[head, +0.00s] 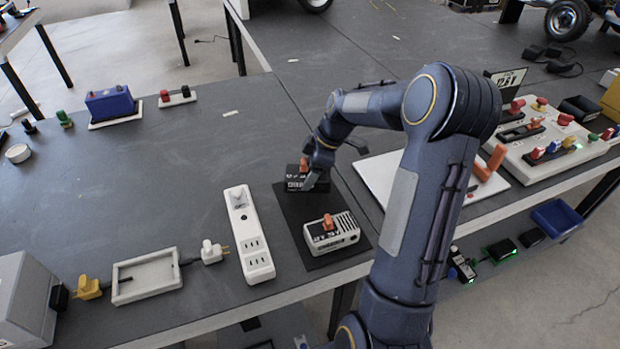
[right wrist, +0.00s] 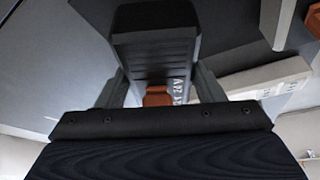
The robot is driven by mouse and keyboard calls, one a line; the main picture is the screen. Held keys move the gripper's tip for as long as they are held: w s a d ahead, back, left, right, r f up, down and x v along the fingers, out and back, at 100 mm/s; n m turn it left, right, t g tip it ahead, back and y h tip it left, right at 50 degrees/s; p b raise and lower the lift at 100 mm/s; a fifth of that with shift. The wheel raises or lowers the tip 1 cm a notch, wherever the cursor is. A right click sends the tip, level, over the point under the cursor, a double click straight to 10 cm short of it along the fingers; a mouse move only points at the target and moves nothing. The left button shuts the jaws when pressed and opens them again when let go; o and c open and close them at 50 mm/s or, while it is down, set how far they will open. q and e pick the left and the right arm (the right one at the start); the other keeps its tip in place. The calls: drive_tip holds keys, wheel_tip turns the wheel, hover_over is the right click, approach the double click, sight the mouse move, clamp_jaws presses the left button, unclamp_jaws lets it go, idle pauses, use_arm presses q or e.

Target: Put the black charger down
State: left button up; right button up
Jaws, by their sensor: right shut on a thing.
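The black charger (head: 296,184) is a dark block with white lettering and an orange part. It is at the back of the black mat (head: 291,217) in the head view. My right gripper (head: 312,178) is shut on it from above. In the right wrist view the black charger (right wrist: 155,50) fills the space between the fingers, its orange part close to the gripper. I cannot tell whether its underside touches the mat. A white charger (head: 331,233) with an orange part sits on the front of the mat. My left gripper is not in view.
A white power strip (head: 249,234) lies just left of the mat. A white plug (head: 212,252) and a grey tray (head: 147,276) are further left. A white board (head: 385,180) lies to the right, behind my arm. The table's middle left is clear.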

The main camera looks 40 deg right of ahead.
drive_tip(key=shift+w+d+f, duration=0.1)
drive_tip(key=shift+f, duration=1.5)
drive_tip(key=o, duration=1.3)
drive_tip(key=shift+f, duration=0.1)
drive_tip(key=shift+c, duration=0.2)
